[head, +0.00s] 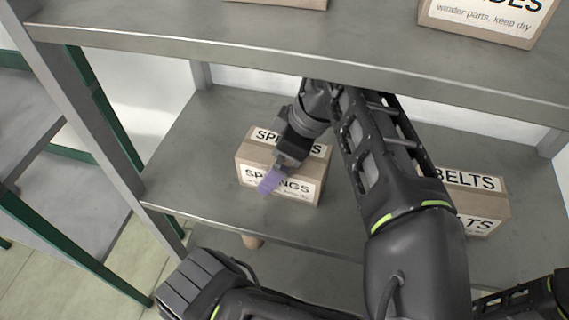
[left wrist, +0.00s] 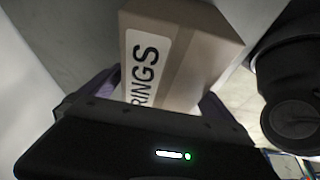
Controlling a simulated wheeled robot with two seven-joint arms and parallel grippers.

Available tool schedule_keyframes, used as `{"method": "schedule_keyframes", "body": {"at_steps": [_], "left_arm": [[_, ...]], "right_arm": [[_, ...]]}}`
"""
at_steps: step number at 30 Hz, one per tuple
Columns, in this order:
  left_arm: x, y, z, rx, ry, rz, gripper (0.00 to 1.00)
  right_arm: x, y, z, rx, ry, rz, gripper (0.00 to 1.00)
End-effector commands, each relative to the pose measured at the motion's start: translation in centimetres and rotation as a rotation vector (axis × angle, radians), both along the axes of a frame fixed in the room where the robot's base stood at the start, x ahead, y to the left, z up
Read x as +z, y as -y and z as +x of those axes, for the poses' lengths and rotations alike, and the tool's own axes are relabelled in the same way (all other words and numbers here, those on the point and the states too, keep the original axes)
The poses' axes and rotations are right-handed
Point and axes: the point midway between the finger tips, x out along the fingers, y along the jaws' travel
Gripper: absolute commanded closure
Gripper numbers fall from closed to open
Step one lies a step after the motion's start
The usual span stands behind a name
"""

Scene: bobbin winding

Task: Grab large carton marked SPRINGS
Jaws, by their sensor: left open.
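The brown SPRINGS carton (head: 308,185) sits on the lower grey shelf, with white labels on its top and front. My left gripper (head: 270,181) is over its front face, with one purple finger hiding part of the front label. In the left wrist view, the carton (left wrist: 180,65) shows its label ending "RINGS" between the two spread purple fingers of my left gripper (left wrist: 160,95). The gripper is open. I cannot tell whether a finger touches the carton. My right gripper is not in view.
A BELTS carton (head: 482,205) stands to the right on the same lower shelf (head: 200,165), partly behind my arm. A shelf upright (head: 80,110) stands at the left.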

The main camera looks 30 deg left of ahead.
Motion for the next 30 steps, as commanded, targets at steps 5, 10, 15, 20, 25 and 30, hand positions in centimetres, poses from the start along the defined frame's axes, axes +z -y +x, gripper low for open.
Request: {"method": "schedule_keyframes", "body": {"at_steps": [5, 10, 15, 20, 25, 30], "left_arm": [[0.0, 0.01, 0.0, 0.0, 0.0, 0.0, 0.0], [-0.01, 0.02, 0.0, 0.0, 0.0, 0.0, 0.11], [-0.02, 0.01, 0.0, 0.0, 0.0, 0.0, 0.25], [-0.02, 0.01, 0.0, 0.0, 0.0, 0.0, 0.38], [-0.02, 0.01, 0.0, 0.0, 0.0, 0.0, 0.52], [-0.02, 0.01, 0.01, 0.0, 0.0, 0.0, 0.66]], "right_arm": [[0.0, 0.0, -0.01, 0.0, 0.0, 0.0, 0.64], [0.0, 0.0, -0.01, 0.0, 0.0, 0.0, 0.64], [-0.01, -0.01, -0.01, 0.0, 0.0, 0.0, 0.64], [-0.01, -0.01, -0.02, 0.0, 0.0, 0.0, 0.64], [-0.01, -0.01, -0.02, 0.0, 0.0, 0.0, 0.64], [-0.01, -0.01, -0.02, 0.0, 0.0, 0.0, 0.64]]}}
